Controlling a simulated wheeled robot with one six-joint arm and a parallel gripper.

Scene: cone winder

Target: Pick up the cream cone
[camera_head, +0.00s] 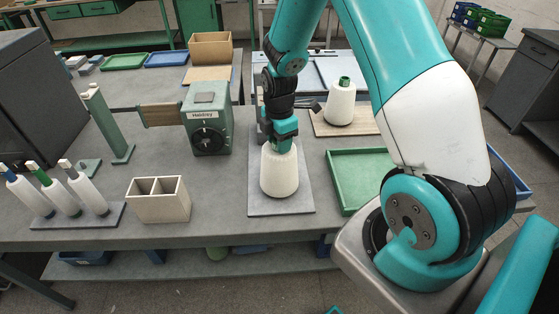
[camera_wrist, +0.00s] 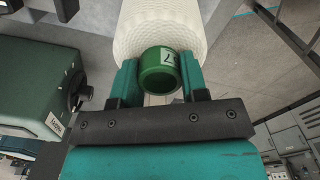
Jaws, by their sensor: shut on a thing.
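The cream cone (camera_head: 280,174) stands upright over a grey board (camera_head: 262,207) at the middle of the table in the head view. Whether its base touches the board or hangs just above it, I cannot tell. My gripper (camera_head: 281,143) comes down from above and is shut on the green tube end at the cone's top. In the wrist view my gripper's teal fingers (camera_wrist: 160,80) sit on both sides of the green tube end (camera_wrist: 159,70), which carries a small white label. The cream wound body (camera_wrist: 160,26) shows beyond it.
A second, whiter cone (camera_head: 341,104) stands on a wooden board behind to the right. A green tray (camera_head: 342,207) lies right of the grey board. A green winder box (camera_head: 207,127), a divided cream bin (camera_head: 158,216) and several thread spools (camera_head: 62,199) stand to the left.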

